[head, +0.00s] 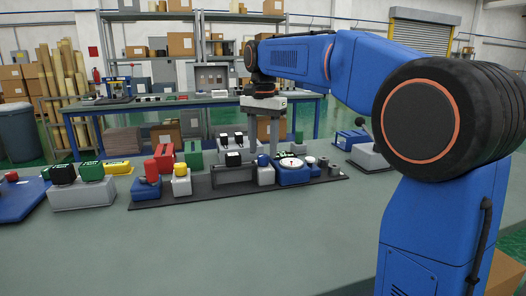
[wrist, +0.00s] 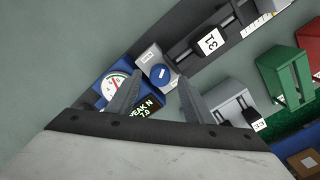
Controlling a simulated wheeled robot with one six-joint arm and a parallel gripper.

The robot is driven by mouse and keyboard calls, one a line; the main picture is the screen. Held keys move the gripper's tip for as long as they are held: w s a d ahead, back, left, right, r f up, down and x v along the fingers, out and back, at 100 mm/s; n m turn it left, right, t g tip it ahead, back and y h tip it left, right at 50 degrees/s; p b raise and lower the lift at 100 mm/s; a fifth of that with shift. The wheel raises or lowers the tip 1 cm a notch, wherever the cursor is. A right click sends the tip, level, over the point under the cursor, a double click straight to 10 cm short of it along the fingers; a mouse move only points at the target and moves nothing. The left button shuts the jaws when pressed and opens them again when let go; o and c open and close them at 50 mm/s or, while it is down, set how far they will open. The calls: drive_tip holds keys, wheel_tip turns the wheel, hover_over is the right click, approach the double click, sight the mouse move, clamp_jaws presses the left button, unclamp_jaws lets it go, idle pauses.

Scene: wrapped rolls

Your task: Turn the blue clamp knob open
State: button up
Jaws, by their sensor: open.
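The blue clamp knob (wrist: 161,73) is round with a pale bar across its face. It sits on a grey block (wrist: 149,58) in the wrist view. In the head view the knob (head: 263,160) tops a small grey block on the dark base plate. My gripper (head: 263,153) points down over this spot, its two fingers apart. In the wrist view my gripper (wrist: 160,79) is open, with the knob framed between the fingertips. I cannot tell whether the fingers touch the knob; nothing is held.
A blue gauge unit with a white dial (head: 292,163) stands right beside the knob block. A dark slotted fixture (head: 233,173) is on its left. Red (head: 151,171) and yellow (head: 180,169) knobs stand further left. The front of the table (head: 230,240) is clear.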

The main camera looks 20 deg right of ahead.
drive_tip(key=shift+f, duration=0.85)
drive_tip(key=c, duration=1.1)
drive_tip(key=shift+o, duration=0.2)
drive_tip(key=shift+n, duration=0.3)
drive_tip(key=n, duration=1.1)
